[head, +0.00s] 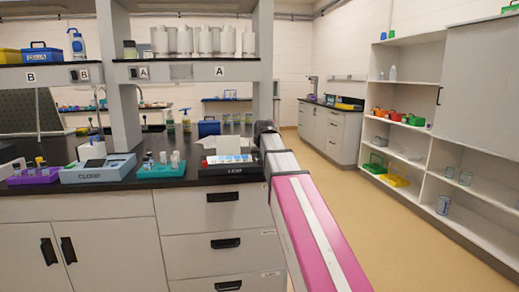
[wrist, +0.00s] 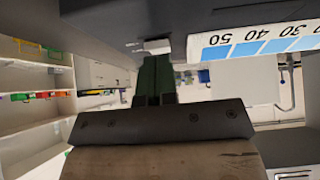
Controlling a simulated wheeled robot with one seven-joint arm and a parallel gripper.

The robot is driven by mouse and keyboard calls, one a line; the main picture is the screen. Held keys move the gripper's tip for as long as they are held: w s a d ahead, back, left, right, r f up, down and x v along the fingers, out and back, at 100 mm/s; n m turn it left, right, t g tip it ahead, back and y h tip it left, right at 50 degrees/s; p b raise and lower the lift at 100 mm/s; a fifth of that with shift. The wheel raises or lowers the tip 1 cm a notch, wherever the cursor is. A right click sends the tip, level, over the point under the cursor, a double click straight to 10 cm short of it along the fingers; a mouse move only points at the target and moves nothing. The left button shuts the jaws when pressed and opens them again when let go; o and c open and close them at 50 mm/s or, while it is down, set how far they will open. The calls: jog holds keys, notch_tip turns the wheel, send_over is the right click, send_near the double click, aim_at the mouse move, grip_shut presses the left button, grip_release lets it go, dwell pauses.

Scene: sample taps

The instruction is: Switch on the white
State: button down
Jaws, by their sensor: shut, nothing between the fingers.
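The task names only "the white", and I cannot tell for certain which thing it is. A low black-based device (head: 230,170) with a white and blue top stands at the counter's front edge, just left of my gripper. The wrist view shows a dark body with a white panel (wrist: 250,43) of blue squares and upside-down numbers. A small light-grey tab (wrist: 150,46) sticks out from its underside in that view. My gripper (wrist: 155,62) is shut and empty, its green fingertips close to the tab; I cannot tell whether they touch. In the head view my arm hides the fingers.
Left along the counter (head: 110,201) stand a teal rack (head: 160,171), a blue-grey box (head: 98,172) and a purple rack (head: 34,177). Drawers (head: 220,244) are below. White shelving (head: 430,150) stands at the right, with clear floor (head: 360,200) before it.

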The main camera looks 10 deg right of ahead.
jog(key=shift+f, duration=0.25)
jog(key=shift+s+f, duration=0.15)
jog(key=shift+f, duration=0.2)
jog(key=shift+r, duration=0.15)
jog(key=shift+r, duration=0.7)
jog(key=shift+r, duration=0.1)
jog(key=shift+r, duration=0.35)
jog(key=r, duration=0.2)
jog(key=s+r, duration=0.1)
jog(key=shift+s+r, duration=0.1)
jog(key=shift+r, duration=0.3)
jog(key=s+r, duration=0.5)
jog(key=s, duration=0.2)
jog(key=shift+r, duration=0.25)
